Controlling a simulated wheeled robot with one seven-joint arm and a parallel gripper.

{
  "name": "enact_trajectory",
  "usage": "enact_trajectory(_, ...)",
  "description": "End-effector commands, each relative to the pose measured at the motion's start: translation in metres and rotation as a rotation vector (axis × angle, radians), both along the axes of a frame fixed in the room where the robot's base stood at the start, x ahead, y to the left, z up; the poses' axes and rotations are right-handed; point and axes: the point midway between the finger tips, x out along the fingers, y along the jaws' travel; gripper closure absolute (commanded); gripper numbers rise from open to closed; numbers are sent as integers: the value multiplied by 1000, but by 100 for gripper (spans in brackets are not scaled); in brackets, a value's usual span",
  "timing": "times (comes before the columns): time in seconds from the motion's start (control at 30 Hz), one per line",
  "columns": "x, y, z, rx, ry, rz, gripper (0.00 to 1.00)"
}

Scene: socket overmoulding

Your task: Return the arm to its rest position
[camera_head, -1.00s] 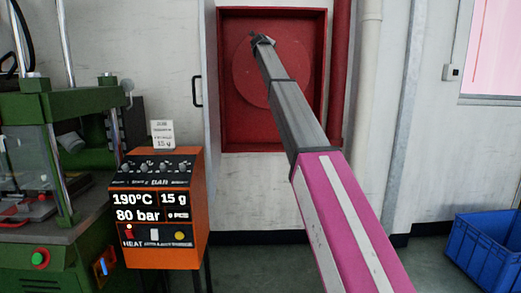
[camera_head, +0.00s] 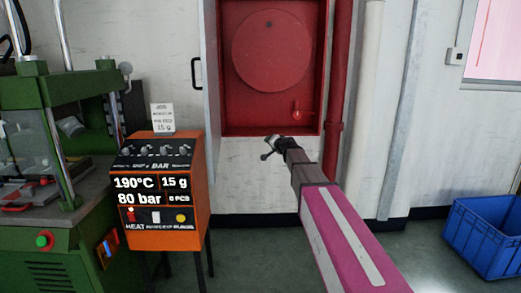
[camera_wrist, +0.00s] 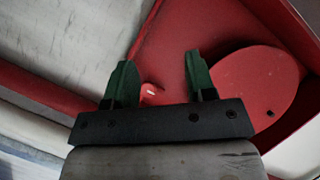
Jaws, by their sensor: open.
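My gripper (camera_head: 270,151) is at the end of my pink and grey arm, in front of the white wall just below the red wall cabinet (camera_head: 325,70). In the wrist view my gripper (camera_wrist: 157,80) shows two green fingers standing well apart with nothing between them. The red cabinet's frame (camera_wrist: 190,25) and its round red disc (camera_wrist: 255,85) lie beyond the fingers in that view. No object is held.
An orange control box (camera_head: 160,190) stands left of my arm, with a small card (camera_head: 163,118) on top. A green press machine (camera_head: 60,150) is at the far left. A blue crate (camera_head: 485,235) sits on the floor at right. A red pipe (camera_head: 336,100) runs beside the cabinet.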

Motion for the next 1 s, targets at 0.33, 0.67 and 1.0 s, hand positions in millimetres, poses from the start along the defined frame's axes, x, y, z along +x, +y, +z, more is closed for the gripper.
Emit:
enact_trajectory(0.33, -153, -32, -175, -362, 375, 203, 49)
enact_trajectory(0.67, -321, -92, -288, -666, 804, 334, 49)
enact_trajectory(1.0, -416, -133, -323, -831, 1069, 376, 49)
